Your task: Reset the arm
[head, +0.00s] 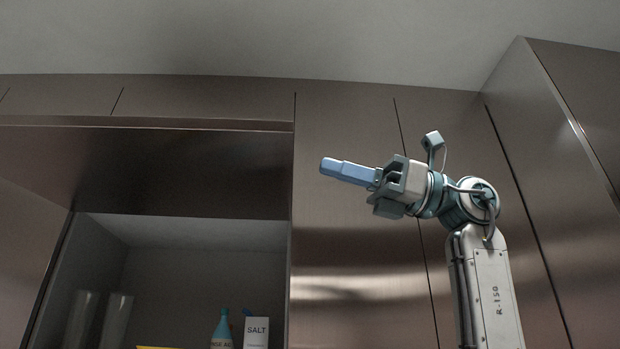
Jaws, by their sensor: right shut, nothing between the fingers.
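My right arm (487,290) rises from the lower right of the head view and bends left at the wrist. My right gripper (328,167) points left in the air, in front of tall brown metallic cabinet doors. Its blue fingers are together, and nothing shows between them. My left gripper is not in the view.
An open cabinet recess (190,265) is at the lower left. In it are two clear glasses (115,320), a teal-capped bottle (222,330), a white SALT box (256,332) and the top of something yellow (157,347). Cabinet doors (560,180) stand at the right.

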